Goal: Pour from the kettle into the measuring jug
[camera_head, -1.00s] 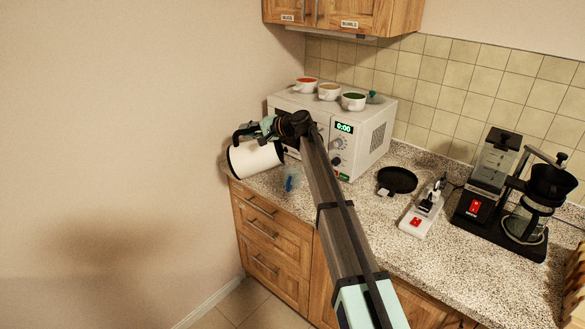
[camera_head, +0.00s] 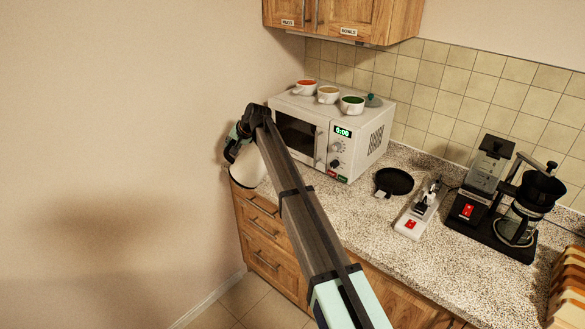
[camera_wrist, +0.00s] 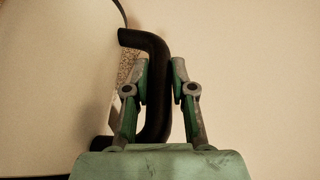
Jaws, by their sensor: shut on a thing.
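The kettle has a cream body (camera_head: 247,168) and a black handle. In the head view it is at the counter's left end beside the wall, partly behind my arm. My gripper (camera_head: 234,145) is above and left of the body. In the wrist view my gripper (camera_wrist: 160,75) is shut on the black handle (camera_wrist: 156,95), with the kettle's pale body (camera_wrist: 55,90) filling the left side. I cannot tell whether the kettle touches the counter. The measuring jug is not visible now; my arm covers the counter where a clear, blue-marked vessel showed earlier.
A white microwave (camera_head: 358,150) with several small items on top stands close behind my arm. A black pan (camera_head: 394,181), a power strip (camera_head: 416,212) and a coffee maker (camera_head: 508,200) stand to the right. The wall (camera_head: 120,150) is close on the left.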

